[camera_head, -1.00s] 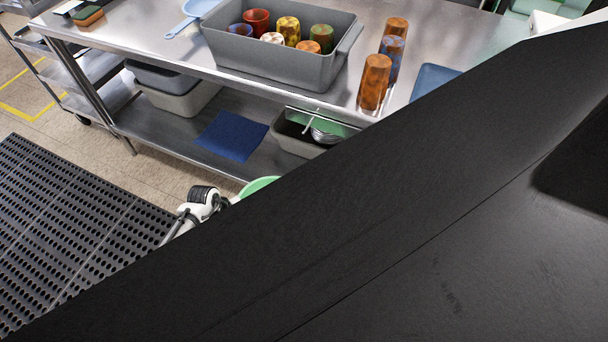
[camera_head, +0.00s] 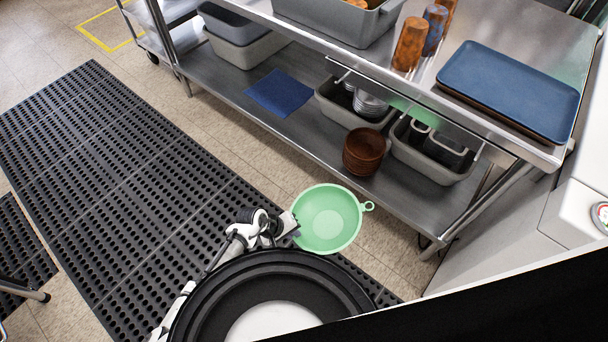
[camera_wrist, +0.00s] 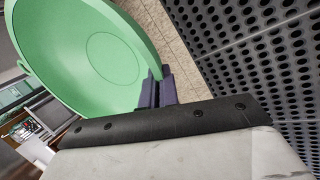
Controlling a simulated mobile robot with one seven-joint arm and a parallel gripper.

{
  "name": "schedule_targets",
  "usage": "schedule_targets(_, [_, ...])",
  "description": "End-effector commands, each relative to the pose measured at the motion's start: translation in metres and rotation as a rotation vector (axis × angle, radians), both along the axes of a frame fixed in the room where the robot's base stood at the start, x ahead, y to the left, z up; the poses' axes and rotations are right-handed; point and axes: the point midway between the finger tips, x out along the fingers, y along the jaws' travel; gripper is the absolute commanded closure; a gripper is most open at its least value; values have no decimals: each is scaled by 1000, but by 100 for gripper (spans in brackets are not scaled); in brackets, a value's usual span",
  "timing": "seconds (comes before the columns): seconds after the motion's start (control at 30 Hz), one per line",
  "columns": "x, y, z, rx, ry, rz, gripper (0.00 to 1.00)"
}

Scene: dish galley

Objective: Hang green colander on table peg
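The green colander (camera_head: 327,222) is a round bowl with a small loop (camera_head: 368,206) on its right side in the head view. It is held in the air in front of the table's lower shelf. My gripper (camera_head: 289,228) is at its left rim, opposite the loop. In the wrist view the colander (camera_wrist: 85,55) fills the upper left, and the dark fingers of my gripper (camera_wrist: 155,92) are closed on its rim. The steel table (camera_head: 480,35) has thin peg-like rods below its front edge, one at left (camera_head: 344,77) and one at right (camera_head: 478,152). Nothing hangs on them.
A blue tray (camera_head: 512,88) and orange tumblers (camera_head: 410,45) stand on the tabletop. The lower shelf holds brown bowls (camera_head: 364,150), grey bins (camera_head: 432,160) and a blue cloth (camera_head: 279,92). A white appliance (camera_head: 575,215) stands at right. The black mat (camera_head: 130,190) is clear.

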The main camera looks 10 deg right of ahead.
Motion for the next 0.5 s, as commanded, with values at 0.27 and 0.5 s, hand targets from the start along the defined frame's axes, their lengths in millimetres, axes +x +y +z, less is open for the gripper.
schedule_targets(0.27, [-30,-40,-17,-258,-12,179,100])
schedule_targets(0.5, [-3,-82,5,-511,-68,339,100])
